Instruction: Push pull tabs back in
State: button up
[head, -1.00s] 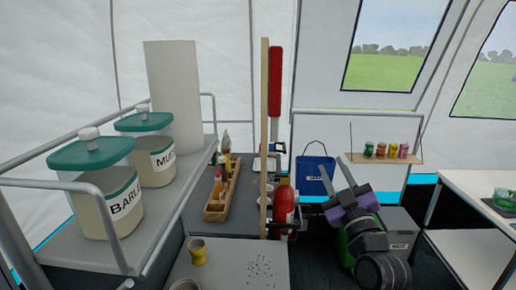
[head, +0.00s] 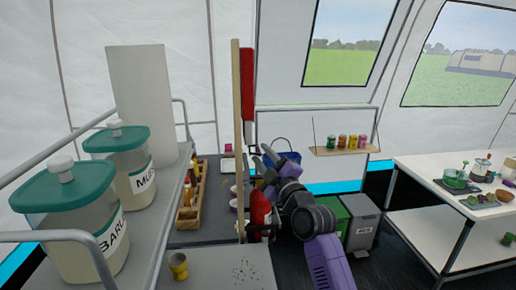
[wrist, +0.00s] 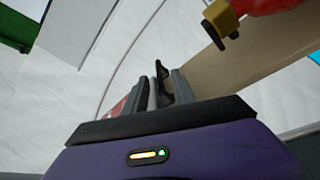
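No pull tab can be made out for certain in either view. My gripper (head: 262,158) is beside the tall wooden board, near the blue bag. Its two fingers stand a little apart. In the wrist view, my gripper (wrist: 160,92) has a narrow gap with a thin black piece showing between or behind the fingers; I cannot tell whether they touch it. A red and yellow object with a black tip (wrist: 222,22) is above and right of the fingers. The fire extinguisher (head: 260,208) is partly hidden by my arm.
The wooden board (head: 237,140) stands upright left of my gripper, with a red piece (head: 247,85) behind it. The blue bag (head: 288,156) is behind my gripper. The bottle rack (head: 190,205), labelled jars (head: 125,165) and yellow cup (head: 178,266) are left. A spice shelf (head: 346,151) is right.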

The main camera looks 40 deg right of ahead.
aim_at(259, 150)
jog(key=shift+p+x, duration=0.3)
jog(key=shift+x, duration=1.25)
grip_shut()
jog(key=shift+r, duration=0.1)
